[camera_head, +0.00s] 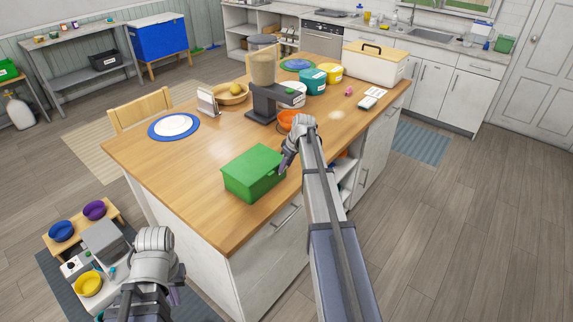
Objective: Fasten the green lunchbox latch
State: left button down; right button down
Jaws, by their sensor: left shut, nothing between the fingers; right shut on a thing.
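The green lunchbox (250,180) sits on the near part of the wooden island top, with its lid down. My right gripper (285,163) is at the right end of the lunchbox, shut on that end of it. My gripper and wrist cover this end, so the latch cannot be made out. My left gripper (176,294) is shut and empty, low at the bottom left, in front of the island and well away from the lunchbox.
The wooden island (190,205) has free room left of the lunchbox. A low stand with pet bowls (62,231) is at the lower left.

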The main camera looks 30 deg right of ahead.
jog(key=shift+s, duration=0.1)
dwell(0.3)
jog(key=c, duration=0.5)
grip_release()
jog(key=shift+r, duration=0.1)
jog(key=p+v, duration=0.7)
jog(key=shift+r, duration=0.25)
